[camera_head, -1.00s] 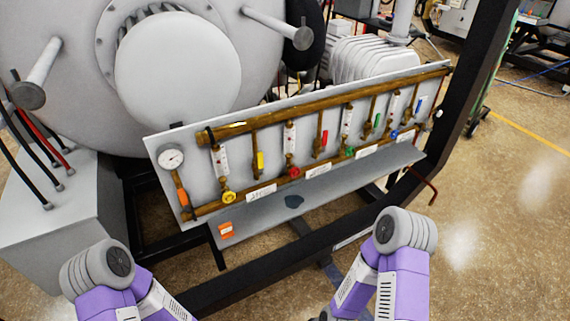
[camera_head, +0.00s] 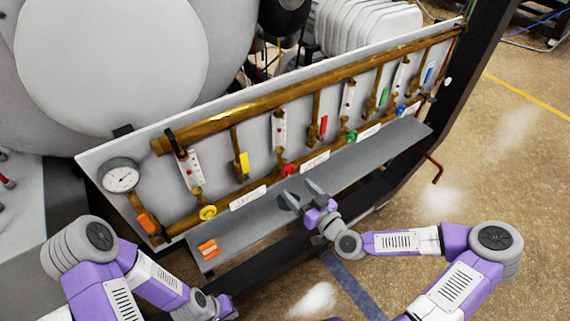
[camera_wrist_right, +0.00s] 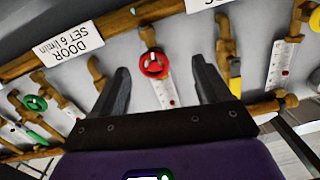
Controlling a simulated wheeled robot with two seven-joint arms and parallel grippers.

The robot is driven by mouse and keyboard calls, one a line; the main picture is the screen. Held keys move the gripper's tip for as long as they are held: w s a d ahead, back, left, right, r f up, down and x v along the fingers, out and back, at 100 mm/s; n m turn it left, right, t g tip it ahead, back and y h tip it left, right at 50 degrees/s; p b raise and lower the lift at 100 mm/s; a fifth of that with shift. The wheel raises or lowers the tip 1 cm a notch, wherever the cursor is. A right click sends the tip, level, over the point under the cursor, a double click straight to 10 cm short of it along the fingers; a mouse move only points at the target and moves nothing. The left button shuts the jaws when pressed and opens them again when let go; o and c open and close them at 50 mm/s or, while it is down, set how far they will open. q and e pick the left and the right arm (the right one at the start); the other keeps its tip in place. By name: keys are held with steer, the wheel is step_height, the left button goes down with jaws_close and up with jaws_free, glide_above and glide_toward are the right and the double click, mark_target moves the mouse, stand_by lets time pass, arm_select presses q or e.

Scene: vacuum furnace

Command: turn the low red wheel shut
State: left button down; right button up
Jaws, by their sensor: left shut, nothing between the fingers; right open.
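The low red wheel (camera_head: 289,170) is a small round handwheel on the lower brass pipe, between the yellow and green wheels. In the right wrist view the red wheel (camera_wrist_right: 154,63) appears between the two finger tips, seen face on. My right gripper (camera_head: 297,188) is open and empty, its fingers pointing at the panel just below the red wheel. I see no contact, and the remaining gap is hard to judge. My left gripper (camera_head: 222,306) is low at the bottom edge, shut and empty, away from the panel.
A yellow wheel (camera_head: 208,212) is left of the red one; a green wheel (camera_head: 351,136) and a blue wheel (camera_head: 400,110) are right. A red lever (camera_head: 323,124) hangs above. A grey shelf (camera_head: 355,163) juts out below. A gauge (camera_head: 121,176) is at left.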

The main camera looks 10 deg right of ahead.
mark_target(290, 172)
steer(key=shift+t, duration=0.4)
steer(key=x, duration=0.2)
steer(key=d+b+x, duration=0.1)
steer(key=x, duration=0.2)
steer(key=r+x, duration=0.1)
steer(key=x, duration=0.1)
steer(key=shift+w+r+b, duration=0.1)
steer(key=shift+w+b, duration=0.3)
steer(key=shift+w, duration=0.15)
steer(key=shift+c, duration=0.4)
steer(key=c, duration=1)
